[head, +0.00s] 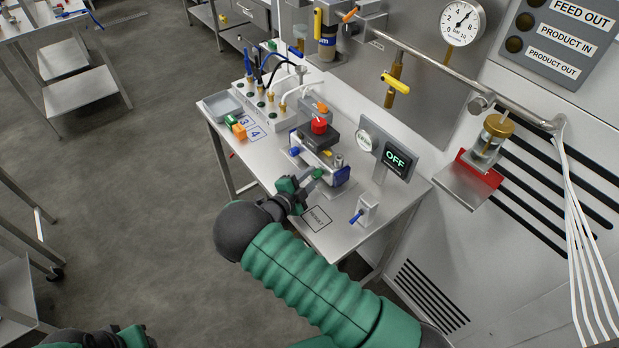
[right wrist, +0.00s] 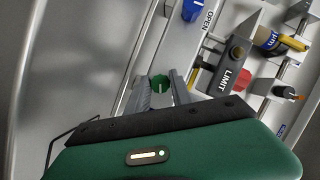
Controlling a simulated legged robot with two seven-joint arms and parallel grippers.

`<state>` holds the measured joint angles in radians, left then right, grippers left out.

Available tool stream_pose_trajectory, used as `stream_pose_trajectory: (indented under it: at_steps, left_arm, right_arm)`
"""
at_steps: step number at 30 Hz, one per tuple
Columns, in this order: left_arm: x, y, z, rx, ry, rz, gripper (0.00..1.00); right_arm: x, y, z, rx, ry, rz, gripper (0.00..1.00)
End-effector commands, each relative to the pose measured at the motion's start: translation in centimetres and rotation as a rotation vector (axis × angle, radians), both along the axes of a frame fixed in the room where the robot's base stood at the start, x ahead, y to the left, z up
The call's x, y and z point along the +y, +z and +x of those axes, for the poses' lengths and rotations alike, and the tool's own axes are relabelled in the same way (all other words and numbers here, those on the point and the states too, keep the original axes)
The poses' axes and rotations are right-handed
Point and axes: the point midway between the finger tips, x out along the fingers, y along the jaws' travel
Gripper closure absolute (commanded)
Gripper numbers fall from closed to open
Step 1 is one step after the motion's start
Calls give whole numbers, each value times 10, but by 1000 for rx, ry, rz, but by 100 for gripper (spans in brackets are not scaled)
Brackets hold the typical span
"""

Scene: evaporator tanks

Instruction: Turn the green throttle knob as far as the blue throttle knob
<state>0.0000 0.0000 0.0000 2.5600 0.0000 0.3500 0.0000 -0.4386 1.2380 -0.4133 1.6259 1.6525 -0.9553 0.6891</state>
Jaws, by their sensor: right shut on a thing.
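The green throttle knob (right wrist: 160,83) shows in the right wrist view, with a pale line across its face. My right gripper (right wrist: 161,90) has one finger on each side of it and is shut on it. In the head view my right gripper (head: 312,178) is at the near end of the small valve rig, and its hand partly hides the knob. The blue throttle knob (right wrist: 191,10) sits further along the same rig, cut by the top edge; it also shows in the head view (head: 294,151). A part of my left arm shows at the bottom left; its fingers are hidden.
The rig stands on a steel table (head: 330,240). Beside it are a red knob (head: 319,126), an OFF display (head: 397,160), a blue-levered switch box (head: 367,210) and a grey tray (head: 222,105). A LIMIT label (right wrist: 232,82) is close to the right of my fingers.

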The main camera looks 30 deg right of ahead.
Motion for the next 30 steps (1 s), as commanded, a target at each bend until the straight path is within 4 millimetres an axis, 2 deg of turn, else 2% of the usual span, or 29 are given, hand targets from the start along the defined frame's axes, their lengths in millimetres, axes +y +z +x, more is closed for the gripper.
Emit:
stream_pose_trajectory:
  at_steps: [1,8,30]
  left_arm:
    - [0,0,0,0,0,0,64]
    - [0,0,0,0,0,0,64]
    - [0,2,0,0,0,0,64]
  right_arm:
    - [-5,3,-1,11,-8,-8,100]
    - [-6,4,0,131,-10,-17,100]
    - [-6,5,2,809,-15,-68,100]
